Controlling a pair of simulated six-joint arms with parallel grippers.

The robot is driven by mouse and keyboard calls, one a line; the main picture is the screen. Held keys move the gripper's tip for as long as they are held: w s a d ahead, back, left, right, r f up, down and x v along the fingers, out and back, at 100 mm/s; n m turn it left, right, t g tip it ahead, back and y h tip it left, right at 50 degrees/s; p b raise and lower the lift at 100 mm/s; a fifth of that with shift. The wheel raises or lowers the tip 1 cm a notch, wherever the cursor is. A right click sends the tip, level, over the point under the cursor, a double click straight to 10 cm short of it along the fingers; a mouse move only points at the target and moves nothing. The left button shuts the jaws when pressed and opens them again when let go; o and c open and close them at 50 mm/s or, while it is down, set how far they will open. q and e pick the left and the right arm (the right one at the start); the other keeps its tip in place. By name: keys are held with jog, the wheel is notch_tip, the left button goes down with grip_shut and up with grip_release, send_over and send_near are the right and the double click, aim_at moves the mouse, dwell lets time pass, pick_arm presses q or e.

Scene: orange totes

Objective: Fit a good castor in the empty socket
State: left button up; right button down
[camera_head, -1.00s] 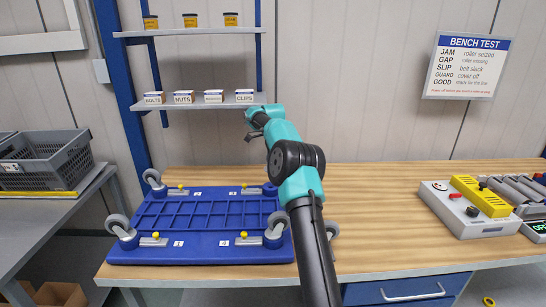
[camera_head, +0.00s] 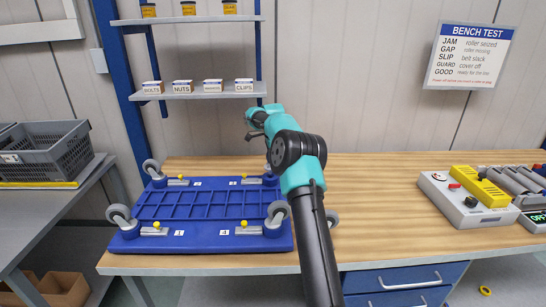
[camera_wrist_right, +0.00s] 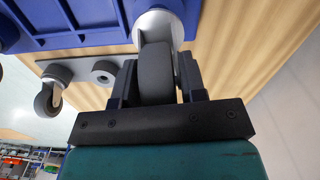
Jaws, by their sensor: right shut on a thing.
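The blue dolly base (camera_head: 208,258) lies on the bench with numbered corners and yellow knobs. Grey castors stand at its back left (camera_head: 152,170), front left (camera_head: 120,216) and front right (camera_head: 277,213) corners. My right arm hides much of the back right corner. My right gripper (camera_wrist_right: 157,72) is shut on a castor wheel (camera_wrist_right: 155,73); the castor's light grey mount (camera_wrist_right: 157,25) overlaps the dolly's corner in the wrist view. I cannot tell whether it is seated. Another castor (camera_head: 332,217) shows on the bench, partly behind my arm. My left gripper is not in view.
A tester with a yellow block (camera_head: 480,187) and grey rollers stands at the bench's right. A grey crate (camera_head: 45,155) sits on the left side table. Shelves (camera_head: 197,95) with small labelled boxes rise behind the dolly. The middle-right bench top is clear.

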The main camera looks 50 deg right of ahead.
jog(key=shift+f, duration=1.85)
dwell(0.6)
jog(key=c, duration=0.6)
grip_release()
jog(key=shift+f, duration=0.1)
